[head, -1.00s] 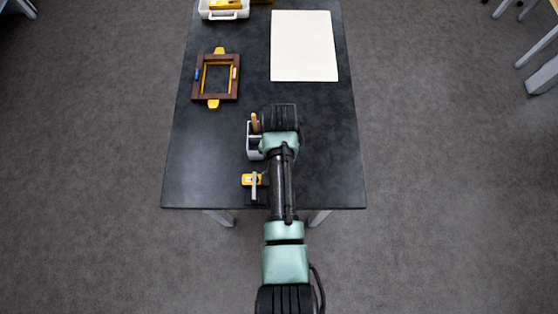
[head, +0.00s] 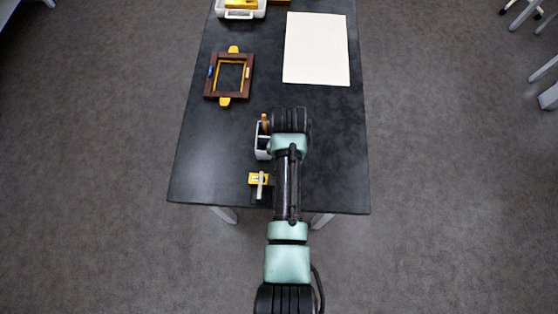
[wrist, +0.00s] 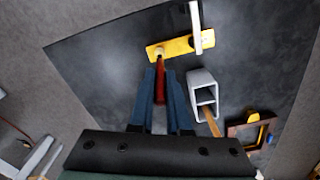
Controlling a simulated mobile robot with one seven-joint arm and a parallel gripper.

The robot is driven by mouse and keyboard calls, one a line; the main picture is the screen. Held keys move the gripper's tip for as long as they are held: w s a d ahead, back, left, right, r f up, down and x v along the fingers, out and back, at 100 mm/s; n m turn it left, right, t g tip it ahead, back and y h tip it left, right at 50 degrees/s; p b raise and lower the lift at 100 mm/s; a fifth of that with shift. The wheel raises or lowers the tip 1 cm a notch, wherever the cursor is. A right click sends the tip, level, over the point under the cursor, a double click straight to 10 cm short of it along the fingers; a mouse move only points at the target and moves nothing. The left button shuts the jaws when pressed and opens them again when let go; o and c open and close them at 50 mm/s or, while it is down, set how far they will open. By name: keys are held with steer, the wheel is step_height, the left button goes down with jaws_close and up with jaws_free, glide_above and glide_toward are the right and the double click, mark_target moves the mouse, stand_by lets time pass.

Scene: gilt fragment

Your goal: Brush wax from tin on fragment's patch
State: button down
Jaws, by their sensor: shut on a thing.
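My gripper (wrist: 161,88) is shut on a red-handled brush (wrist: 160,72) in the wrist view. The brush points away from me, and its pale tip overlaps the left part of a yellow gilt piece (wrist: 178,46), which looks like the fragment. I cannot tell if the tip touches it. A light grey bar (wrist: 195,18) lies across the right part of this piece. The yellow piece also shows in the head view (head: 254,179), near the table's front edge. There my wrist hides the gripper and brush. I cannot make out a wax tin.
A grey compartment holder (wrist: 203,80) with a wooden handle (wrist: 211,122) in it stands close by. A brown frame with yellow tabs (head: 208,88), a white sheet (head: 316,50) and a white tray (head: 241,14) lie farther back on the dark table (head: 190,150). The right front is clear.

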steer(key=shift+f, duration=0.1)
steer(key=shift+d+p, duration=0.1)
steer(key=shift+p, duration=0.55)
stand_by(2.3)
